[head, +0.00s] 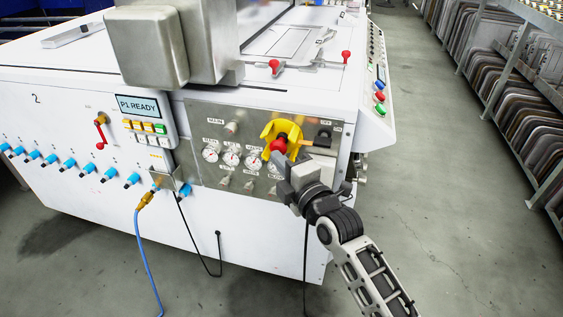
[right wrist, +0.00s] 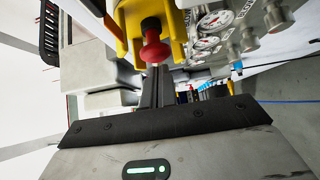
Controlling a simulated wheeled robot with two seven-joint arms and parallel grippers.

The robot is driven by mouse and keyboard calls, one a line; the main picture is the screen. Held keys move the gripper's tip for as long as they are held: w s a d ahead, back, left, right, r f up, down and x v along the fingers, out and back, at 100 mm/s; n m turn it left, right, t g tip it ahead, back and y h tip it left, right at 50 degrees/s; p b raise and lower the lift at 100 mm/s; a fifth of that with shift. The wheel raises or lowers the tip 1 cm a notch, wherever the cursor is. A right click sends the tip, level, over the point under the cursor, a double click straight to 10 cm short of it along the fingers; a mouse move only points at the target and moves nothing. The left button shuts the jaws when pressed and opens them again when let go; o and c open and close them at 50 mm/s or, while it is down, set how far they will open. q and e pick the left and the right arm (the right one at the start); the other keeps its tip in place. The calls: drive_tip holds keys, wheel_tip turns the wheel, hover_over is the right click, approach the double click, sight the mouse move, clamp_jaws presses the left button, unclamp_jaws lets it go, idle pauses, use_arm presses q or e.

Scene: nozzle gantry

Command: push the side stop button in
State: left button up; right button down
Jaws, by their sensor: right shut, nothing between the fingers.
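The side stop button (head: 279,145) is a red mushroom head on the metal side panel, set inside a yellow guard (head: 268,131). In the right wrist view the red button (right wrist: 154,51) stands out on a dark stem, with the yellow guard (right wrist: 129,22) around it. My right gripper (head: 283,161) is shut and empty, with its fingertips close to the button. The gripper's fingers (right wrist: 162,90) also show just below the button in the right wrist view. I cannot tell whether they touch it. My left gripper is not in view.
Several gauges (head: 231,159) and small knobs sit left of the guard, and a black switch (head: 323,136) sits right of it. A display (head: 138,107) reads P1 READY. A blue hose (head: 146,260) hangs at left. Open floor lies right, before racks (head: 500,110).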

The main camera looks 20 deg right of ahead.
drive_tip(key=shift+w+d, duration=0.2)
